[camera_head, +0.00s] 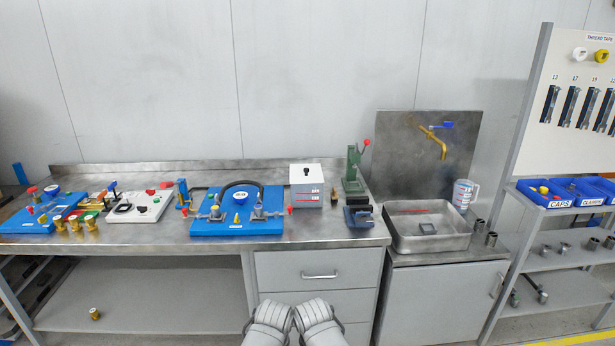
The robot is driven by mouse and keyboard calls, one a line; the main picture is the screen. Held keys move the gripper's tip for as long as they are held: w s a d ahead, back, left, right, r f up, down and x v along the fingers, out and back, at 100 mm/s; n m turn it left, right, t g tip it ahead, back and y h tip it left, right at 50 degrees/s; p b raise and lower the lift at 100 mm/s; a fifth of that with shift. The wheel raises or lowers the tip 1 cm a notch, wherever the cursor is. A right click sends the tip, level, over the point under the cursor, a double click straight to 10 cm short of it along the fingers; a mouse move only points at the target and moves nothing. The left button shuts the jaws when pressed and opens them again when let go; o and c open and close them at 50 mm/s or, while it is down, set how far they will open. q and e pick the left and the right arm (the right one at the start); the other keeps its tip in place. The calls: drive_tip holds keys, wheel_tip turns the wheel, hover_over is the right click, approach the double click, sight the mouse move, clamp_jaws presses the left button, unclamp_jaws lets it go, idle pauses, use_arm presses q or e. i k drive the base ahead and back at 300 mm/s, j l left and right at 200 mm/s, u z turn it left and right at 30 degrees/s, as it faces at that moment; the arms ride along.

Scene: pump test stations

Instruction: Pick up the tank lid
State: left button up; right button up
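The tank (307,196) is a pale grey box with red markings on its front, standing on the steel bench right of centre. The tank lid (306,174) is its flat white top with a small black knob, and it appears seated on the box. Two grey-white parts of my arms show side by side at the bottom centre, in front of the drawers and well below the lid. I cannot make out any gripper fingers on them. Nothing touches the lid.
A blue board with a black hose (237,225) lies left of the tank. A green press (354,170) and a dark vise (358,216) stand close on its right. A steel sink (428,240) is further right. Bench space in front of the tank is clear.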

sight(300, 174)
drive_tip(key=i+j+z, duration=0.1)
drive_tip(key=z, duration=0.3)
drive_tip(key=i+j+z, duration=0.1)
drive_tip(key=z, duration=0.35)
drive_tip(key=j+z, duration=0.4)
drive_tip(key=i+j+z, duration=0.2)
drive_tip(key=j, duration=0.5)
drive_tip(key=j+z, duration=0.2)
drive_tip(key=j, duration=0.5)
